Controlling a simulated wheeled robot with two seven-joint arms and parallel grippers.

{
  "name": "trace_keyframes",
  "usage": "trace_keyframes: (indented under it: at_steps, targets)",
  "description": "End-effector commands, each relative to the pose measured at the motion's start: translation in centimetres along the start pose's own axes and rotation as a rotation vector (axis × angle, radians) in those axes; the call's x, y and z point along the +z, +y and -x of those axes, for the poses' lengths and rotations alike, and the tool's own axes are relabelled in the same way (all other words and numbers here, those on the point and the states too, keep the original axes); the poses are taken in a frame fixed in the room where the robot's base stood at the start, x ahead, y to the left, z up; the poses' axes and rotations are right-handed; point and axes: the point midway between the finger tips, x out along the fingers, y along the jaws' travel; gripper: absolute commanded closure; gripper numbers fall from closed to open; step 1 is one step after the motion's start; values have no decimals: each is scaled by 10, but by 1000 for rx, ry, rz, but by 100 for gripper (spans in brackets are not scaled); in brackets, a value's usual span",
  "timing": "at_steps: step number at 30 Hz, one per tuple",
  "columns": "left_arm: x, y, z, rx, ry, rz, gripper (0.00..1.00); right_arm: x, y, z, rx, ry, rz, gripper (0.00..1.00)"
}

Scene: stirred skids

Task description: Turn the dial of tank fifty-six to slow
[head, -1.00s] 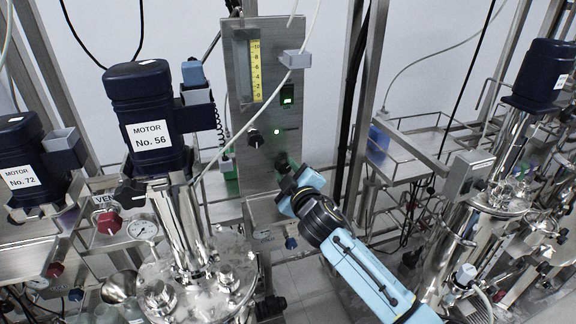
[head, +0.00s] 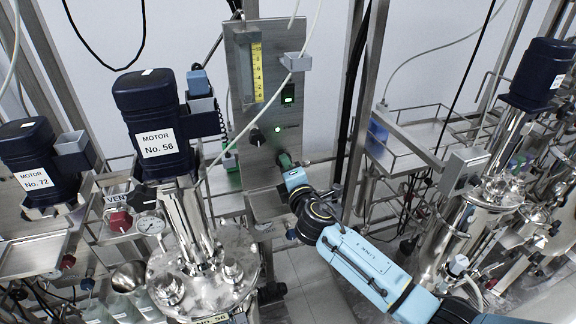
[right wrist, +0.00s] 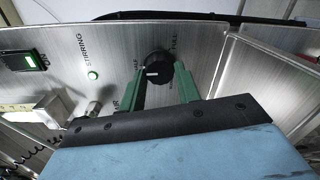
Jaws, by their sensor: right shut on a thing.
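The motor of tank fifty-six (head: 157,115) is dark blue with a "MOTOR No. 56" label, above its steel tank (head: 225,262). A tall metal panel (head: 236,100) stands just right of it. The dial (right wrist: 157,67) is a round black knob with a white mark, on the panel by the STIRRING label and lit green lamp (right wrist: 93,75). My right gripper (head: 285,160) is at the dial, its green fingers on either side of it in the right wrist view (right wrist: 162,82), shut on it. Lettering beside the dial is partly hidden. My left gripper is not in view.
Motor No. 72 (head: 38,160) stands left; another motor and tank stand right.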

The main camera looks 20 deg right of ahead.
Motion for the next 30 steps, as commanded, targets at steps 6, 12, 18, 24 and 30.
trace_keyframes:
  at_steps: [6, 12, 18, 24, 30]
  targets:
    - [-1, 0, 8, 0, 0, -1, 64, 0, 1, 0, 4, -10, 207, 90]
    - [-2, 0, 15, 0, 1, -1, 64, 0, 0, 0, 6, -20, 397, 90]
    - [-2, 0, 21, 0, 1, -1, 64, 0, 0, 0, 10, -28, 587, 90]
    - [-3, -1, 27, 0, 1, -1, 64, 0, 0, 0, 13, -39, 777, 90]
    - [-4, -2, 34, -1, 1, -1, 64, 0, -1, 0, 16, -48, 967, 90]
